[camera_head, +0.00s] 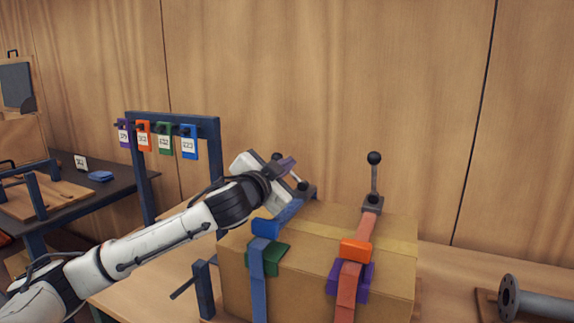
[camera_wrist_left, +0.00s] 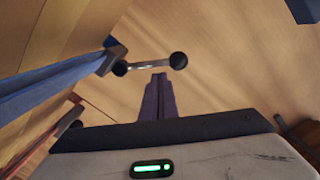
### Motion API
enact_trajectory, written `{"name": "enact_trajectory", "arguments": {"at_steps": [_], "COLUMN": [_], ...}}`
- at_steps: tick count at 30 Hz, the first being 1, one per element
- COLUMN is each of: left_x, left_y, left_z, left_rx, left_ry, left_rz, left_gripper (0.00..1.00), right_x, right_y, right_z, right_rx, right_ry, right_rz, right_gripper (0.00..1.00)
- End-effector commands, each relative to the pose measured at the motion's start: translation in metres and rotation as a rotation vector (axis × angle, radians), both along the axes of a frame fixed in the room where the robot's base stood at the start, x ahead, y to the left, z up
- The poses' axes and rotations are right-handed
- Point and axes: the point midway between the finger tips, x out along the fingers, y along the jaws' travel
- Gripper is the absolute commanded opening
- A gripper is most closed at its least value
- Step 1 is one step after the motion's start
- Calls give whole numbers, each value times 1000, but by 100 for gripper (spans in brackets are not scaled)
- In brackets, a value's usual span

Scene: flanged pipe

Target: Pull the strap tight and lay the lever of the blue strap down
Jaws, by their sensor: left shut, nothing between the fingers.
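The blue strap (camera_head: 258,285) runs up the front of a cardboard box (camera_head: 310,285) and over its top to a dark buckle (camera_head: 308,192). Its lever is mostly hidden behind my left gripper (camera_head: 286,165) in the head view. In the left wrist view the blue strap (camera_wrist_left: 50,88) ends at the buckle (camera_wrist_left: 112,58), and the metal lever (camera_wrist_left: 150,65) with a round black knob (camera_wrist_left: 179,60) crosses just beyond my fingertips (camera_wrist_left: 158,77). My left gripper is shut with nothing in it; I cannot tell whether it touches the lever. My right gripper is not in view.
An orange strap (camera_head: 346,290) lies to the right on the box, its black-knobbed lever (camera_head: 374,180) upright. A rack (camera_head: 175,118) with coloured tags stands behind left. A grey flanged pipe (camera_head: 540,304) lies at right. A dark side table (camera_head: 125,180) stands at left.

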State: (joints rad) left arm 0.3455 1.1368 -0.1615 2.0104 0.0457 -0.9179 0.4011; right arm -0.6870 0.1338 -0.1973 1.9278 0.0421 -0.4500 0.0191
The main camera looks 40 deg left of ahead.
Motion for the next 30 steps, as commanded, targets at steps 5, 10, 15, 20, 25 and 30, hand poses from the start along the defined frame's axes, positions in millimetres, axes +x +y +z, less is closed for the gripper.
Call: {"name": "enact_trajectory", "arguments": {"at_steps": [5, 10, 15, 20, 25, 30], "left_x": [-1, -34, -66, -85, -95, -96], "left_y": [-18, -32, -44, -51, -54, -54], "left_z": [31, 21, 23, 26, 28, 28], "left_rx": [-5, 3, 1, -2, -1, -1], "left_ry": [-3, 1, 1, -1, 0, -1], "left_rz": [-2, 0, 1, 1, 3, 2], "left_gripper": [0, 0, 0, 0, 0, 0], "right_x": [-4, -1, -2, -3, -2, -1], "right_y": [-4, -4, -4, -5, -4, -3], "right_z": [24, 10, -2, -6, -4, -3], "right_rx": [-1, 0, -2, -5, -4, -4], "right_ry": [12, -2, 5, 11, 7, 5], "right_rz": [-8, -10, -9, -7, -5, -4], "right_gripper": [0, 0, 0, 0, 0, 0]}}
